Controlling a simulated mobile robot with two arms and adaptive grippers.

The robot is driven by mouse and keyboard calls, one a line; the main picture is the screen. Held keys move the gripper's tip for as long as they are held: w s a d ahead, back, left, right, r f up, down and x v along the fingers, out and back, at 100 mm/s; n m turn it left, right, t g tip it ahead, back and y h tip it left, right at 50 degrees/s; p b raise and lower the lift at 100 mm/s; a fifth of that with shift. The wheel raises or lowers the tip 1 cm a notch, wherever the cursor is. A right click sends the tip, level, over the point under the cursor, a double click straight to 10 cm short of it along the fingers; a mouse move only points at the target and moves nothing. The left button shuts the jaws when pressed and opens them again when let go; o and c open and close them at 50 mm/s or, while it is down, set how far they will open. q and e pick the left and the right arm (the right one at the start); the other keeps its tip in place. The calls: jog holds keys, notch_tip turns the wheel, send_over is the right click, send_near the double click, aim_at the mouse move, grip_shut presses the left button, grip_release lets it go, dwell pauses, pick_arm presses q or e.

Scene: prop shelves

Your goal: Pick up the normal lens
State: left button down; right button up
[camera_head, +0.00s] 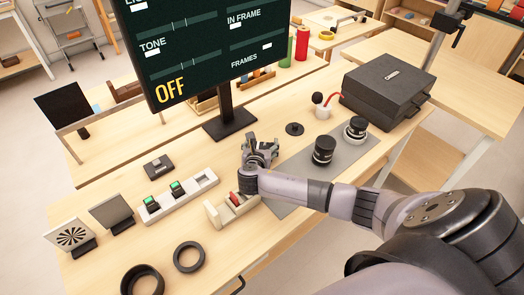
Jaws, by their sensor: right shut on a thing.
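Two black lenses stand upright on a grey mat (301,166): a nearer lens (323,151) and a farther lens (355,129). I cannot tell from their looks which is the normal lens. My right gripper (258,146) is left of the mat and the nearer lens, above the table. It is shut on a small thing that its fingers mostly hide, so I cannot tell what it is. My left gripper is not in view.
A white holder with a red piece (216,214) stands just below my right gripper. A strip with green-lit switches (177,196), black rings (189,257), a monitor stand (226,125), a black cap (294,129) and a dark case (385,88) surround it.

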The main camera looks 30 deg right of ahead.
aim_at(261, 144)
jog(key=c, duration=0.5)
notch_tip(261, 144, up, 20)
jog(key=shift+c, duration=0.2)
jog(key=s+a+r+n+t+y, duration=0.1)
jog(key=s+a+r+n+y, duration=0.3)
jog(key=a, duration=0.5)
jog(key=s+a+r+n+t+y, duration=0.2)
jog(key=s+a+r+n+y, duration=0.2)
jog(key=a+r, duration=0.4)
jog(key=shift+s+a+y, duration=0.4)
jog(key=shift+s+a, duration=0.05)
jog(key=shift+a, duration=0.45)
